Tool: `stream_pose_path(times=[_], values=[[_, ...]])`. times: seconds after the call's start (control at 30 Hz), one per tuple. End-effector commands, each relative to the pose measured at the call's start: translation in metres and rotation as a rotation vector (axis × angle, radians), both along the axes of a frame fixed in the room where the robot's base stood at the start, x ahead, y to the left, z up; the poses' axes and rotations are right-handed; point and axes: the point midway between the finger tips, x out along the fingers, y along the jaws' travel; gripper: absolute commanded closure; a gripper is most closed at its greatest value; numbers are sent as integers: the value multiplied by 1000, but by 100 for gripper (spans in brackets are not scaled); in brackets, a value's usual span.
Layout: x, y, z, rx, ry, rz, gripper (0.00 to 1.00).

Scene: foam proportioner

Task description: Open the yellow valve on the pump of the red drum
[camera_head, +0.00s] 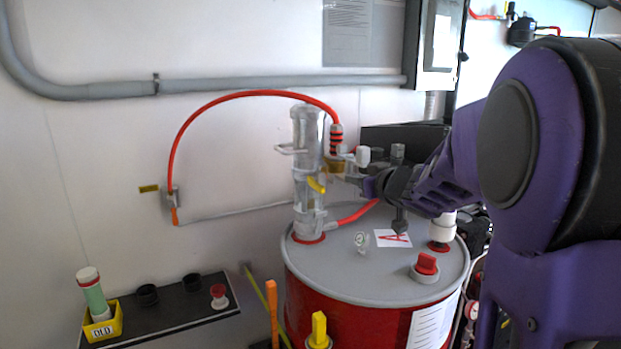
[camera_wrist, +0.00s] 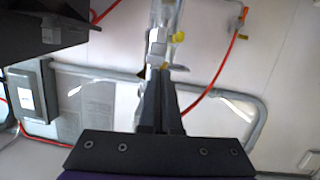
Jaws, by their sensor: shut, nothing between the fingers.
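The red drum (camera_head: 330,310) with a grey lid stands right of centre in the head view. A clear pump (camera_head: 308,150) rises from the lid's left part. A small yellow valve handle (camera_head: 317,184) sits on the pump, tilted down to the right. My gripper (camera_head: 350,180) comes in from the right, its tips just right of the handle; contact cannot be told. In the wrist view my gripper (camera_wrist: 158,75) is shut and empty, its fingers pointing at the pump (camera_wrist: 165,18). A yellow part (camera_wrist: 178,37) shows just beyond the tips, on the right.
A black shelf (camera_head: 170,308) holds a green bottle (camera_head: 93,295) at lower left.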

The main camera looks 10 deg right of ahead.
Motion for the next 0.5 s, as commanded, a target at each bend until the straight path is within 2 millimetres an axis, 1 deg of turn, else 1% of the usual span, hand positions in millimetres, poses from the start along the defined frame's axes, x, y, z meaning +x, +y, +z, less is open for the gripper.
stream_pose_path(times=[0.2,0.5], values=[[-3,8,-7,58,22,33,100],[-4,13,-9,77,28,46,100]])
